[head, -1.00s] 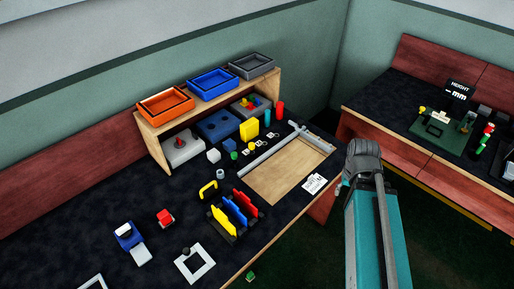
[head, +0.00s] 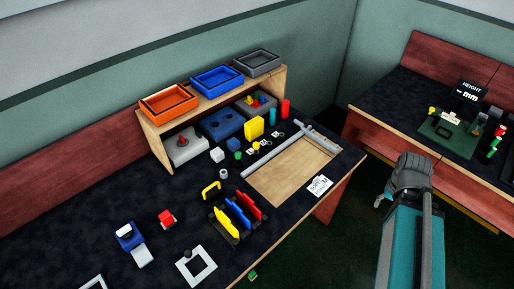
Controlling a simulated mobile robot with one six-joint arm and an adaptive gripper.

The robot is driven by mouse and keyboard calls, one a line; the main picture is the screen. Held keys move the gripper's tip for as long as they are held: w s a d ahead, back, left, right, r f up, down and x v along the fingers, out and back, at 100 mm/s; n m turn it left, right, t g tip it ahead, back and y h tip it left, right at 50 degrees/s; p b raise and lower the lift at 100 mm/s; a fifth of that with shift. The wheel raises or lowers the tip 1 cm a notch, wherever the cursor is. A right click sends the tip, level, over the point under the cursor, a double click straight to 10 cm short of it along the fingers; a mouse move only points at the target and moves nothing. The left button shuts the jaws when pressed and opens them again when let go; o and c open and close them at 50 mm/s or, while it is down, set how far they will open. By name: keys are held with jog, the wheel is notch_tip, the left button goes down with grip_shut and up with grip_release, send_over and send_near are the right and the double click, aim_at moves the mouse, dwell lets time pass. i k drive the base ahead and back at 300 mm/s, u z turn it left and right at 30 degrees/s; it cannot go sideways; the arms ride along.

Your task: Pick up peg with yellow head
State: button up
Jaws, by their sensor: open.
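A small yellow-topped piece (head: 256,146) stands on the dark table near the wooden tray; it is too small to tell surely if it is the peg with the yellow head. Another small yellow piece (head: 432,110) shows at the green board on the right table. My arm reaches up from the bottom right. My gripper (head: 381,201) shows only in part behind the grey wrist, over the gap between the tables. It is open, apart from all the pieces, and holds nothing that I can see.
The tray (head: 290,171) lies near the table's right edge. A wooden shelf carries an orange bin (head: 168,104), a blue bin (head: 216,79) and a grey bin (head: 257,64). A rack with coloured plates (head: 238,217) stands in front. Dark floor separates the tables.

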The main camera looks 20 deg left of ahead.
aim_at(256, 146)
jog(key=k, duration=1)
jog(key=u, duration=0.55)
jog(key=i, duration=1)
jog(key=z, duration=0.05)
